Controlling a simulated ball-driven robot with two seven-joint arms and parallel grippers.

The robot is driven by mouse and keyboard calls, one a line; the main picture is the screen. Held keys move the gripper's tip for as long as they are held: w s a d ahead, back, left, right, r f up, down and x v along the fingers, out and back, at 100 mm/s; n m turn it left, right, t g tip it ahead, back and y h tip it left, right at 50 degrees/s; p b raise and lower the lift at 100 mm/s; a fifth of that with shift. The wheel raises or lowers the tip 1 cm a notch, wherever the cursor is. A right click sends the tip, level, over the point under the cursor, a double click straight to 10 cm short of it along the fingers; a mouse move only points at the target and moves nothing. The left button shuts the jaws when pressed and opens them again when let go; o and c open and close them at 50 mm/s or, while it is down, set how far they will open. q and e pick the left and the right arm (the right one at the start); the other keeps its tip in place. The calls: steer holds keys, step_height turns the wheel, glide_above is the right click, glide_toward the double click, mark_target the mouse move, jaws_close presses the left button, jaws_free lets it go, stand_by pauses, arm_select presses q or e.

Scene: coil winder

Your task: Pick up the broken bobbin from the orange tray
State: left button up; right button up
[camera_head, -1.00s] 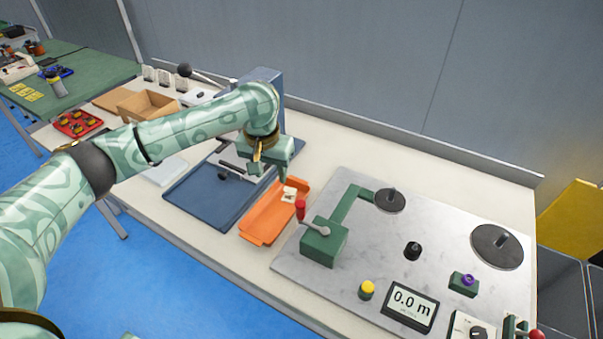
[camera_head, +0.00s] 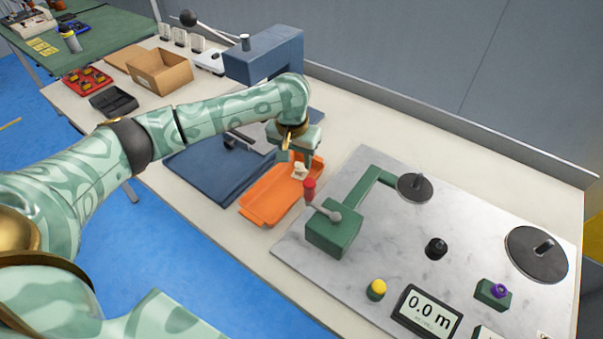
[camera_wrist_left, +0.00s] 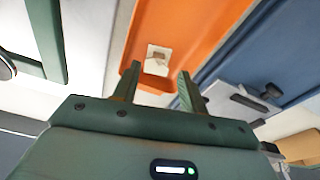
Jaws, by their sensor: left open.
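The orange tray (camera_head: 268,205) lies on the bench between a blue mat and the winder plate. The broken bobbin (camera_head: 300,168), small and cream-white, lies in the tray near its far end. In the left wrist view the bobbin (camera_wrist_left: 157,60) shows just beyond the fingertips, roughly centred between them, against the orange tray floor (camera_wrist_left: 185,25). My left gripper (camera_head: 296,160) points down over the far end of the tray; its open fingers (camera_wrist_left: 158,78) have nothing between them. The gap between fingers and bobbin is hard to judge. My right gripper is not in view.
The winder's crank with a red knob (camera_head: 310,187) stands close to the tray's right side. A blue press-like machine (camera_head: 262,55) stands behind my left arm. The blue mat (camera_head: 200,168) lies left of the tray. A cardboard box (camera_head: 160,75) stands farther back.

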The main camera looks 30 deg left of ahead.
mark_target(299, 169)
arm_select(q)
steer(key=f+b, duration=0.2)
steer(key=w+f+b, duration=0.1)
steer(key=f+b, duration=0.1)
steer(key=f, duration=0.1)
steer(key=shift+w+f, duration=0.15)
steer(key=shift+r, duration=0.25)
steer(key=c, duration=0.7)
steer(key=shift+o, duration=0.2)
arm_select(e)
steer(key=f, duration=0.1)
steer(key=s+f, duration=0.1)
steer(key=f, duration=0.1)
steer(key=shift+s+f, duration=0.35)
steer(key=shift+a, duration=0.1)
